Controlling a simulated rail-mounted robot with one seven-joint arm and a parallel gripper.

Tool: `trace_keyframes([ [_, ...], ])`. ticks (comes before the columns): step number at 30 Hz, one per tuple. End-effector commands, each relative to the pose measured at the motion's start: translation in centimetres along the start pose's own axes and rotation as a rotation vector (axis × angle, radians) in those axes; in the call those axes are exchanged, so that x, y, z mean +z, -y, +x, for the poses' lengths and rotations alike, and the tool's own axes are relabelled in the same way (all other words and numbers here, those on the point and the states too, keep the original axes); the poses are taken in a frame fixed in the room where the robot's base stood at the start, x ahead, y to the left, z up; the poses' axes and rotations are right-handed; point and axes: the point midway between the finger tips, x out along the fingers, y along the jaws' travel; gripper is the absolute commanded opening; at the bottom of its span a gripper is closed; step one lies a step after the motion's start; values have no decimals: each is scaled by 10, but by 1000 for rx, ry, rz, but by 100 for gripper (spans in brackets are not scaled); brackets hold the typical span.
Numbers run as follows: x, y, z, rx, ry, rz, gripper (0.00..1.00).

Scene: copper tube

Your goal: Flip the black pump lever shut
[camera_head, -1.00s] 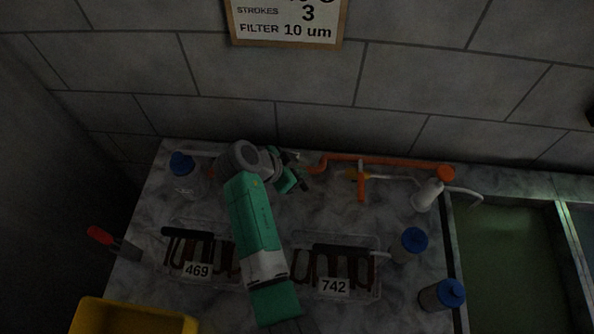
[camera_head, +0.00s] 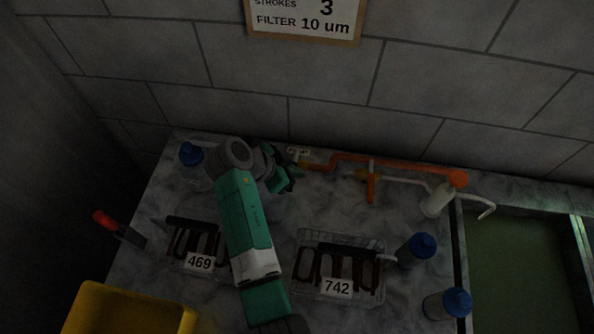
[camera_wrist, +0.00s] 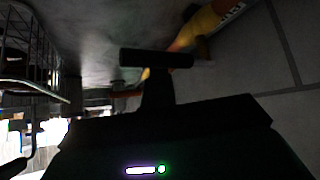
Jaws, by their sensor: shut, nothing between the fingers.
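My gripper (camera_head: 289,181) is at the back of the bench, just left of the orange tube's left end. Its shut black fingers also show in the wrist view (camera_wrist: 156,59), with nothing between them. An orange handle (camera_head: 370,188) hangs from a yellow-orange fitting midway. A yellow part with a small label (camera_wrist: 204,24) is beyond my fingers in the wrist view. I cannot make out the black pump lever; dark parts near my gripper blend together.
Wire racks marked 469 (camera_head: 199,262) and 742 (camera_head: 337,287) hold dark pieces. Blue-capped bottles stand at the right (camera_head: 418,249) and back left (camera_head: 190,154). A yellow bin (camera_head: 130,312) is at front left, a red-handled tool (camera_head: 104,219) at the left edge, a green basin (camera_head: 515,255) at right.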

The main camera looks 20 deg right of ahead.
Motion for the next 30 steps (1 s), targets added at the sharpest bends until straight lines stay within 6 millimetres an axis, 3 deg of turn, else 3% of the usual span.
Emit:
trace_keyframes([
  [17, 2, 2, -2, -7, 2, -4, 0],
  [22, -9, -6, 1, -5, 1, -4, 0],
  [27, -32, -24, 11, -3, -2, -4, 0],
  [30, -32, -12, -9, -9, -2, -6, 0],
])
